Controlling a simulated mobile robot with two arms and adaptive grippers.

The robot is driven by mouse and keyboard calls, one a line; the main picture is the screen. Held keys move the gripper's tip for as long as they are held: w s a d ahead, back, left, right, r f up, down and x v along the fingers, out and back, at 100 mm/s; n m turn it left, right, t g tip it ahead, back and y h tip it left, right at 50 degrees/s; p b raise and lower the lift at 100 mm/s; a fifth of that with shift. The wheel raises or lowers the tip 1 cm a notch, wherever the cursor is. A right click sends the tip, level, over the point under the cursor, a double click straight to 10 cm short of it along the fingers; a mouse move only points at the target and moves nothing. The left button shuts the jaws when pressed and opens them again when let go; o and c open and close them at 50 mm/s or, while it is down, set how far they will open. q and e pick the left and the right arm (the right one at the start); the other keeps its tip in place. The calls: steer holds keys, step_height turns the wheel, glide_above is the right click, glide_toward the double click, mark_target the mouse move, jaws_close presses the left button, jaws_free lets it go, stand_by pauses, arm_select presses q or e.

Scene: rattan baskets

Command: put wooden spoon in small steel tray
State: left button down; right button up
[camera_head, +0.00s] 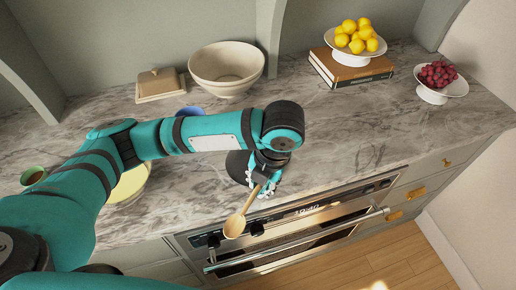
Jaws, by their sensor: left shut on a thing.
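The wooden spoon (235,225) hangs tilted below my left gripper (263,187), its bowl down and to the left. My left gripper is shut on the spoon's handle near its upper end. The bowl shows in front of the counter's front edge, over the oven front. I cannot make out a small steel tray; my left arm covers part of the counter. My right gripper is not in view.
A dark round thing (236,166) lies partly hidden behind my gripper. A cream bowl (226,66), a butter dish (160,85), a lemon stand (354,57) on books (350,75) and a grape stand (434,96) stand farther back. The counter's right middle is clear.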

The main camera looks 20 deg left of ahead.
arm_select(q)
steer(key=w+a, duration=0.1)
steer(key=w, duration=0.2)
steer(key=w+a+p, duration=0.1)
steer(key=w, duration=0.3)
steer(key=w+a+f+p, duration=0.1)
steer(key=w+a, duration=0.1)
steer(key=w, duration=0.2)
steer(key=shift+w+a+f+p, duration=0.1)
steer(key=shift+w+f+p, duration=0.15)
steer(key=shift+p, duration=0.15)
step_height(320, 180, down, 2)
steer(key=shift+f+p, duration=0.25)
steer(key=shift+p, duration=0.25)
steer(key=shift+f, duration=0.35)
steer(key=shift+f, duration=0.1)
steer(key=c, duration=1.3)
jaws_free()
